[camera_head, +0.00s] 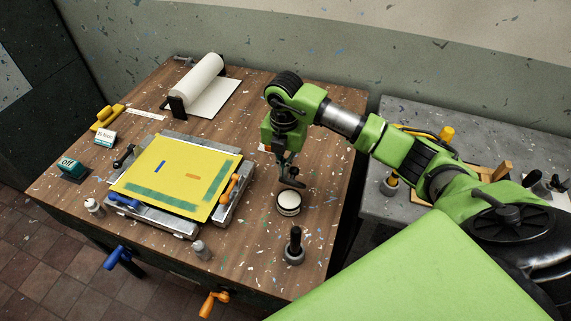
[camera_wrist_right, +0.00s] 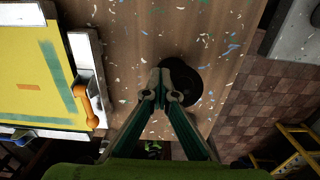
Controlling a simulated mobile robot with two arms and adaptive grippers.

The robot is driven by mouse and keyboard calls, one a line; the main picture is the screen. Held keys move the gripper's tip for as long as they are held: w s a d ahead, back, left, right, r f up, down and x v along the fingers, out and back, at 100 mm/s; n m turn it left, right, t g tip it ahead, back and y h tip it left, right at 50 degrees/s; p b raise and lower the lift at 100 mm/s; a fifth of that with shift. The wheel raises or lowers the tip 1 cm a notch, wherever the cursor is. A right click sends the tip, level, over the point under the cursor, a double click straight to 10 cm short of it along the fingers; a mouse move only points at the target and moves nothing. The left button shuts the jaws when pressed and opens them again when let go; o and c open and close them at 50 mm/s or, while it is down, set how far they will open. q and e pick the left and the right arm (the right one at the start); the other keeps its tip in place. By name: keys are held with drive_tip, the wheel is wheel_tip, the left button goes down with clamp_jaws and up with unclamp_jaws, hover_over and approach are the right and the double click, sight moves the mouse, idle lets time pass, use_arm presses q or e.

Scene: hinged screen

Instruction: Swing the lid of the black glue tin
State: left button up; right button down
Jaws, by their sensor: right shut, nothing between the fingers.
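The black glue tin (camera_head: 289,210) stands on the wooden table, in front of my right gripper, with a pale round face showing at its top. A dark lid-like piece (camera_head: 293,183) is raised at its far side. My right gripper (camera_head: 283,175) points down beside this piece, its fingers shut and empty. In the right wrist view the closed fingertips (camera_wrist_right: 164,90) are at the left edge of a round black shape (camera_wrist_right: 184,80), seemingly the lid. Whether they touch it I cannot tell. The tin's pale face is hidden there. My left gripper is not in view.
A yellow hinged screen (camera_head: 165,172) with an orange handle (camera_head: 230,187) lies left of the tin. A black-knobbed object (camera_head: 294,248) stands in front of the tin. A paper roll (camera_head: 196,80) is at the back. A grey table (camera_head: 380,208) stands right, across a gap.

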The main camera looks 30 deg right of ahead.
drive_tip(key=shift+s+a+f, duration=0.1)
drive_tip(key=shift+s+a, duration=0.15)
drive_tip(key=shift+s, duration=0.1)
drive_tip(key=shift+s+a, duration=0.2)
drive_tip(key=shift+s+a+p, duration=0.7)
drive_tip(key=shift+s+a, duration=0.15)
drive_tip(key=shift+a, duration=0.05)
